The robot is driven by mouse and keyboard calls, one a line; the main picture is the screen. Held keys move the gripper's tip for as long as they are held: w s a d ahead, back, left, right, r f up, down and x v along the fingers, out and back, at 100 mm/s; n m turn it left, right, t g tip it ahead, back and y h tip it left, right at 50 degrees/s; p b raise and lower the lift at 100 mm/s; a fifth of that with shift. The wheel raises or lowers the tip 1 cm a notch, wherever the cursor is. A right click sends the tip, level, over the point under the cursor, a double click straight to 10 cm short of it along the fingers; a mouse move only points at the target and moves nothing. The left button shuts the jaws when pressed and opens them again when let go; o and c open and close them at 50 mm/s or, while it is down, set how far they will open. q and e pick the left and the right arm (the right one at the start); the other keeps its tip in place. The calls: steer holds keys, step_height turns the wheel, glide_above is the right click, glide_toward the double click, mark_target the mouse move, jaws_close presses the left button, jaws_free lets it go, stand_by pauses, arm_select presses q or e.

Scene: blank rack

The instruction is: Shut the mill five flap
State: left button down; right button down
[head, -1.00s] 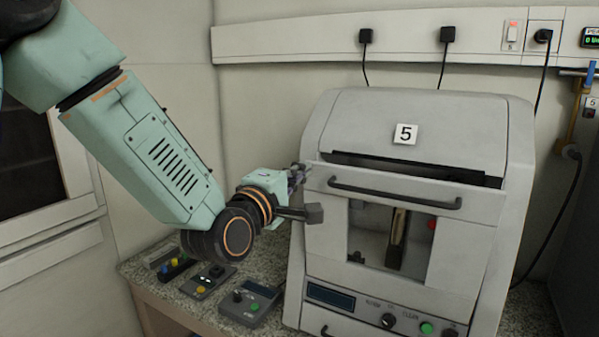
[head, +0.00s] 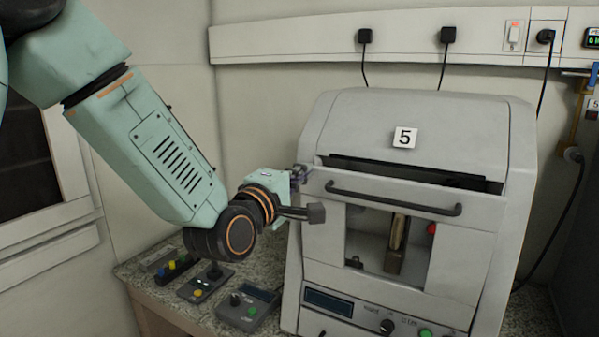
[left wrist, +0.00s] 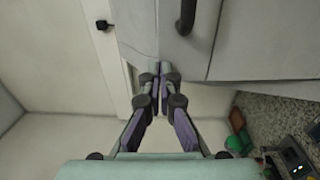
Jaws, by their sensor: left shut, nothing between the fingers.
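Mill five (head: 465,130) is a grey boxy machine with a "5" label on its hood. Its front flap (head: 455,265) has a window and a dark bar handle (head: 393,198). A dark gap shows between the hood and the flap's upper edge, so the flap stands partly open. My left gripper (head: 302,174) is shut and empty at the flap's upper left corner. In the left wrist view its fingertips (left wrist: 160,68) meet by the edge of the grey flap (left wrist: 250,45); I cannot tell whether they touch it. My right gripper is not in view.
Small control boxes (head: 247,308) stand on the speckled counter (head: 190,318) left of the mill. A wall rail (head: 290,42) with plugs and cords runs behind.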

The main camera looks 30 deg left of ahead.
arm_select(q)
steer(key=shift+g, duration=0.9)
steer(key=w+p, duration=0.2)
steer(key=w, duration=0.1)
steer(key=w+r+p, duration=0.1)
steer(key=w+p, duration=0.1)
steer(key=shift+a, duration=0.1)
steer(key=shift+w+f+p, duration=0.2)
steer(key=shift+w+p, duration=0.1)
steer(key=shift+w, duration=0.05)
steer(key=shift+s, duration=0.1)
steer(key=shift+f, duration=0.1)
